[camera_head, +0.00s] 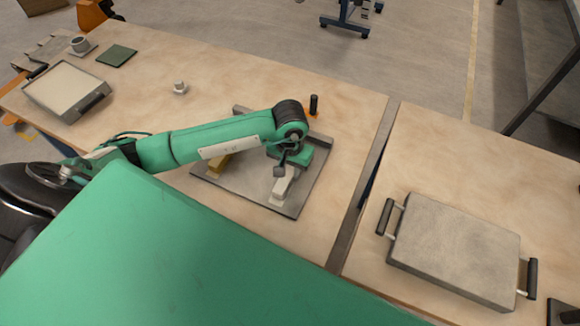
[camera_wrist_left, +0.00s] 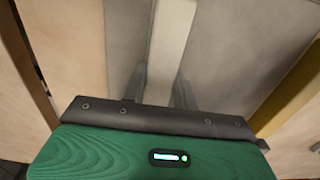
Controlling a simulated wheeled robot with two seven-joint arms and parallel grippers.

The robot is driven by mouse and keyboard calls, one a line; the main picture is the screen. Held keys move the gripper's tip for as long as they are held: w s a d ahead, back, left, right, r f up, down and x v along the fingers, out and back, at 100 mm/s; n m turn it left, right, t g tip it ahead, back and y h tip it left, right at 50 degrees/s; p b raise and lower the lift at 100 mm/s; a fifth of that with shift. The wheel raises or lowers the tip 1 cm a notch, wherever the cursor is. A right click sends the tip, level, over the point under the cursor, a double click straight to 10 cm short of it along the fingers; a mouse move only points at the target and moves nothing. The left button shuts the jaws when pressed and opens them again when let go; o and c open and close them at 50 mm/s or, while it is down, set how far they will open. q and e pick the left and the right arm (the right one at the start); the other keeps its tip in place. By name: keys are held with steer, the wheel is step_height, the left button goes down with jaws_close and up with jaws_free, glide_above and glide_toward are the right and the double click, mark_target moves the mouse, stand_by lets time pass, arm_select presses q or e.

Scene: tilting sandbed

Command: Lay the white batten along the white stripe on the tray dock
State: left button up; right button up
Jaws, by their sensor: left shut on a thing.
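The white batten (camera_head: 282,188) is at the near right part of the grey tray dock (camera_head: 245,189). It also shows in the left wrist view (camera_wrist_left: 172,40), running away from the gripper. My left gripper (camera_head: 281,171) is shut on the white batten, with one finger on each side of it in the left wrist view (camera_wrist_left: 161,90). Whether the batten touches the dock or is just above it, I cannot tell. No white stripe can be made out; the batten and gripper hide part of the dock. My right gripper is not in view.
A yellow batten (camera_head: 217,164) lies on the dock's left side. A black upright handle (camera_head: 314,104) stands behind the dock. A grey lidded tray (camera_head: 455,248) with black handles is on the right table. A sand-filled tray (camera_head: 66,91) and green pad (camera_head: 117,56) are far left.

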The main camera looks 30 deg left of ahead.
mark_target(290, 169)
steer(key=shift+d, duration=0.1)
arm_select(q)
steer(key=shift+f, duration=0.15)
steer(key=o, duration=1)
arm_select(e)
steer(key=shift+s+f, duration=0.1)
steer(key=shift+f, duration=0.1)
arm_select(q)
steer(key=shift+r, duration=0.35)
step_height(290, 169, up, 12)
steer(key=b, duration=0.3)
steer(key=shift+f, duration=0.15)
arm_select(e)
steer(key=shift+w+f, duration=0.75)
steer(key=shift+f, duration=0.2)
